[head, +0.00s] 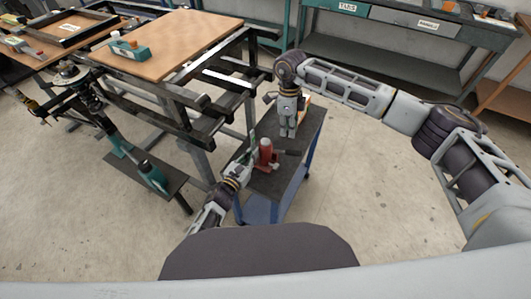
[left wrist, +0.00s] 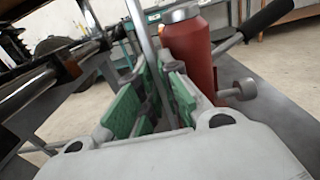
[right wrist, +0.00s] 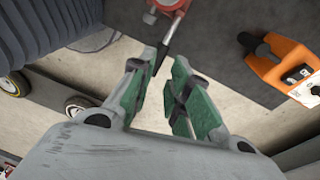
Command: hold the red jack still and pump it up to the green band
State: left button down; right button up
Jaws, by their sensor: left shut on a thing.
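The red jack (head: 265,153) stands upright on a dark-topped cart. In the left wrist view its red body (left wrist: 190,55) is just right of my left fingers, with a knob low on its side and a black-gripped lever (left wrist: 268,18) pointing up right. My left gripper (head: 243,168) is shut on a thin grey upright rod (left wrist: 141,32) beside the jack. My right gripper (head: 288,134) is above the cart behind the jack. In the right wrist view it (right wrist: 160,80) is open, with the lever (right wrist: 165,42) near its fingertips. I cannot make out the green band.
The small cart (head: 265,184) has a dark top and blue frame. An orange device (right wrist: 280,62) is on its top near my right gripper. A wooden-topped table frame (head: 185,35) stands to the left.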

aim_at(288, 152)
jog(key=shift+s+d+f, duration=0.15)
jog(key=shift+s+f, duration=0.05)
jog(key=shift+f, duration=0.15)
jog(key=shift+c, duration=1.1)
jog(key=shift+m+g, duration=0.5)
jog(key=s+d+f, duration=0.1)
jog(key=d, duration=0.1)
jog(key=s+d+f, duration=0.1)
jog(key=d, duration=0.2)
jog(key=s+d+f, duration=0.1)
jog(key=d, duration=0.1)
jog(key=shift+d+f, duration=0.25)
jog(key=shift+f, duration=0.15)
grip_shut()
jog(key=a+r+n+t, duration=0.1)
jog(key=a+r+t+y, duration=0.1)
jog(key=r, duration=0.1)
jog(key=shift+s+a+r+n+t, duration=0.2)
jog(key=shift+a+n+t, duration=0.1)
jog(key=shift+a+n, duration=0.1)
jog(key=shift+w+a+y, duration=0.2)
jog(key=shift+w+y, duration=0.1)
jog(key=shift+y, duration=0.1)
jog(key=shift+f, duration=0.1)
jog(key=shift+a+f, duration=0.2)
jog(key=shift+f, duration=1.5)
jog(key=shift+a+f, duration=0.2)
jog(key=shift+f, duration=1.5)
